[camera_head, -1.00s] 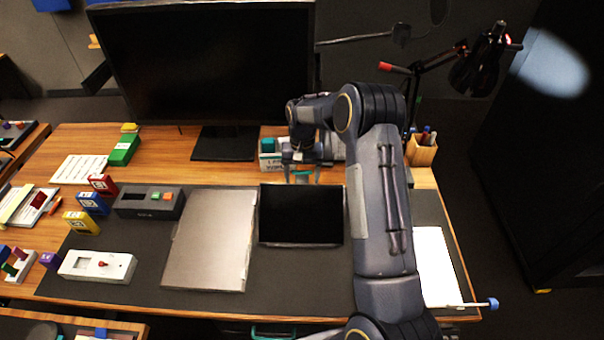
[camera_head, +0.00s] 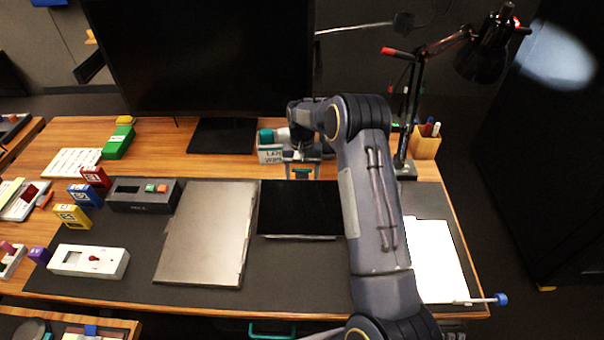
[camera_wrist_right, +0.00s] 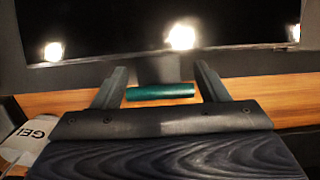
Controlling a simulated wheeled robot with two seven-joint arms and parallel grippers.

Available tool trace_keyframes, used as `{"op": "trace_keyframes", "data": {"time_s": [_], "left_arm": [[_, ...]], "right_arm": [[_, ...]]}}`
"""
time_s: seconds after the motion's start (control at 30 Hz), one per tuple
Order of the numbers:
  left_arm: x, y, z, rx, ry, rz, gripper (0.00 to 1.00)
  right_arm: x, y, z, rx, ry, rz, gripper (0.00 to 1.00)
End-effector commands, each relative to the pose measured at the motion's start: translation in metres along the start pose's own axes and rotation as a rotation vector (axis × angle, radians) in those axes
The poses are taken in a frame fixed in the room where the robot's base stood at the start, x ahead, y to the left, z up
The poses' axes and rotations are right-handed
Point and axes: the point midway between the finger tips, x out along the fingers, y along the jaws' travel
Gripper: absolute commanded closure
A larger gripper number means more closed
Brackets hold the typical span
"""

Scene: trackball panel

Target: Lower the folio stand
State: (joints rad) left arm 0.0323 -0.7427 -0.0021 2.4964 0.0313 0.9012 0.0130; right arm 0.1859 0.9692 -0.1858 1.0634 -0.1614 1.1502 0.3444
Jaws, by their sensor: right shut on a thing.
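A black flat panel (camera_head: 300,215), seemingly the folio stand, is on the dark desk mat in the head view, just right of a grey panel. A small teal bar (camera_head: 302,173) is at its far edge; I cannot tell how they join. My right gripper (camera_head: 301,170) reaches that bar from behind. In the right wrist view the bar (camera_wrist_right: 160,91) spans between the fingers, and the gripper is shut on it. The panel's tilt is hard to tell, and my right arm hides its right side. My left gripper is not in view.
A grey panel (camera_head: 207,235) lies left of the black one. A box with a label (camera_head: 271,150) is close left of my gripper. A desk lamp (camera_head: 488,50) and pen holder (camera_head: 426,143) stand at the right.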

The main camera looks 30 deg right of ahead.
Motion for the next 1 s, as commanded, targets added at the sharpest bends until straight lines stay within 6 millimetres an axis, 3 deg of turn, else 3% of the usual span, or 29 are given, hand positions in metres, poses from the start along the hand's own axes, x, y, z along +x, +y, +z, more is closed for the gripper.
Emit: {"op": "trace_keyframes", "data": {"time_s": [0.57, 0.6, 0.73, 1.0], "left_arm": [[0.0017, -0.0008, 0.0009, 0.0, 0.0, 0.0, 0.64], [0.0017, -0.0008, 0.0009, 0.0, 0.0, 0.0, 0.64], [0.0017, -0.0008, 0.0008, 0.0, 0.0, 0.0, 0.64], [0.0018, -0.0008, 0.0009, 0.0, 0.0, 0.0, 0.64]], "right_arm": [[0.006, 0.0, 0.0018, -0.001, -0.011, 0.003, 0.74], [0.0059, 0.0, 0.0018, -0.001, -0.011, 0.003, 0.28], [0.0049, 0.0, 0.0011, -0.001, -0.008, 0.002, 0.13], [0.0024, -0.0001, 0.0001, 0.0, -0.004, 0.001, 0.13]]}}
